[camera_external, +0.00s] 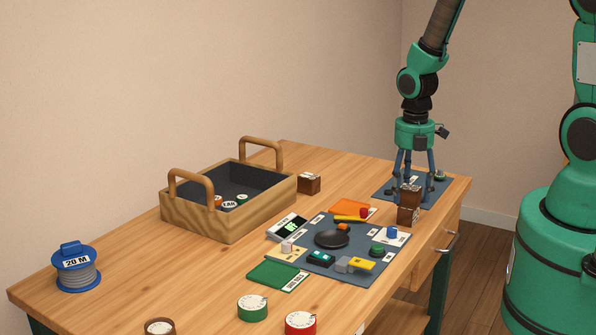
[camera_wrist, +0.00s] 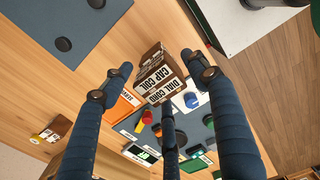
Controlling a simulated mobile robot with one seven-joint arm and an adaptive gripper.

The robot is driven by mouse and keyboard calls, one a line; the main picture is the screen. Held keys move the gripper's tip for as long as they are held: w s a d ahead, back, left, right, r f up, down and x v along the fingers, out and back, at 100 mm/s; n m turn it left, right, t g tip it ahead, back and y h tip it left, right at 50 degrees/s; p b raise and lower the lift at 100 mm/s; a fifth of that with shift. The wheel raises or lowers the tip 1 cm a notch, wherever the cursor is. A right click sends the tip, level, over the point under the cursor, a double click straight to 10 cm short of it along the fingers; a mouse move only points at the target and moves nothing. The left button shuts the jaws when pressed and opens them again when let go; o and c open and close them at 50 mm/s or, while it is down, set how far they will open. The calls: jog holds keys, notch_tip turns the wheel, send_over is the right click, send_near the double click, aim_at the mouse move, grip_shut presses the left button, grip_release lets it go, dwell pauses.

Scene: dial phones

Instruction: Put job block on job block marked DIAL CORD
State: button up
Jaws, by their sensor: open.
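Two dark brown job blocks stand stacked near the table's right edge. The lower block (camera_external: 408,216) is marked DIAL CORD, and that label also shows in the wrist view (camera_wrist: 163,91). The upper block (camera_external: 410,193), marked CAP COIL in the wrist view (camera_wrist: 155,70), sits on it and looks slightly turned against it. My gripper (camera_external: 415,190) points down with its fingers spread around the upper block. In the wrist view, the fingers of my gripper (camera_wrist: 157,76) are open, with gaps between them and the block. Part of the stack is hidden by the fingers.
Another brown block (camera_external: 309,183) stands beside the wooden tray (camera_external: 205,222), which holds several round pieces. A dark mat (camera_external: 318,268) with phone parts lies in front of the stack. A second dark mat (camera_external: 385,186) lies behind it. A blue cord spool (camera_external: 77,270) stands at left.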

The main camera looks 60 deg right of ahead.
notch_tip(320, 180, up, 12)
jog(key=p, duration=0.2)
dwell(0.4)
jog(key=shift+f, duration=0.1)
dwell(0.4)
notch_tip(320, 180, up, 10)
jog(key=m+t, duration=0.1)
jog(key=m, duration=0.3)
send_over(410, 188)
jog(key=a, duration=0.3)
jog(key=s+a+r+m+t, duration=0.1)
jog(key=s+a+r+m, duration=0.15)
jog(key=r, duration=0.25)
jog(key=s+a+r+m+t, duration=0.1)
jog(key=a+r+m, duration=0.2)
jog(key=r, duration=0.2)
jog(key=s+a+r+m+t, duration=0.2)
jog(key=s+a+r+m, duration=0.4)
jog(key=s+r+m, duration=0.3)
notch_tip(410, 188, up, 3)
jog(key=s, duration=0.2)
jog(key=shift+s+a+t, duration=0.15)
jog(key=shift+s+t, duration=0.15)
jog(key=shift+s, duration=0.05)
jog(key=shift+f+b, duration=1.3)
jog(key=shift+b, duration=0.05)
